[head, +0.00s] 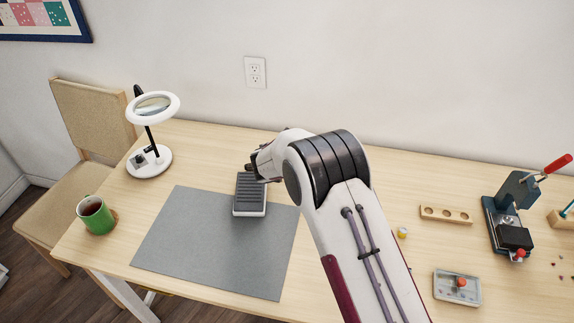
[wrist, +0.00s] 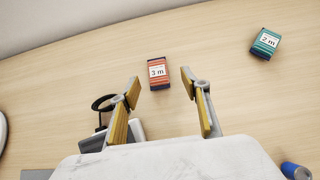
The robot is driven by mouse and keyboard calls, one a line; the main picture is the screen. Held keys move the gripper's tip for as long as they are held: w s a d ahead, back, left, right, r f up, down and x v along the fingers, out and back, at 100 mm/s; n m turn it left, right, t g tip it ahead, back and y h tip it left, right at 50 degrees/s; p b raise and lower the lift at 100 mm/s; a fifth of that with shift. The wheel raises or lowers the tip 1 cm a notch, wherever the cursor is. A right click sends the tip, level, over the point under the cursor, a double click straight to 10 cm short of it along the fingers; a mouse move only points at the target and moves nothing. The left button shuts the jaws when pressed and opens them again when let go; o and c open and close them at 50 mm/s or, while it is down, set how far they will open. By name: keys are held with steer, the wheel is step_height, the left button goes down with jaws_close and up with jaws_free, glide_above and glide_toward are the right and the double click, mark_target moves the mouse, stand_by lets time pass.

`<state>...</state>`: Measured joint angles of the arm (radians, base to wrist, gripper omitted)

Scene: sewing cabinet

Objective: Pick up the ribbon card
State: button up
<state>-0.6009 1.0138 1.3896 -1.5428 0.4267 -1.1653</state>
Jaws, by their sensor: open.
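Two ribbon cards show in the wrist view. A red-orange one (wrist: 157,73) with a white "3 m" label lies on the table just beyond and between my fingertips. A teal one (wrist: 265,43) labelled "2 m" lies farther right. My gripper (wrist: 160,86) is open, with one finger on each side of the red card's line and nothing held. In the head view my gripper (head: 251,168) is near the far end of a black ribbed block. Neither card shows there; my arm covers part of the table.
A lamp (head: 150,160) and green mug (head: 95,214) are at left. A wooden holder (head: 446,214), grey tray (head: 457,287) and red-handled press (head: 515,210) are at right. A blue cylinder (wrist: 296,170) sits at the wrist view's lower right.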

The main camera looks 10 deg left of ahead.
steer(key=shift+a+x, duration=0.15)
steer(key=shift+x, duration=0.55)
steer(key=shift+a+x, duration=0.15)
steer(key=shift+x, duration=1.75)
steer(key=shift+s+f, duration=0.1)
steer(key=c, duration=0.9)
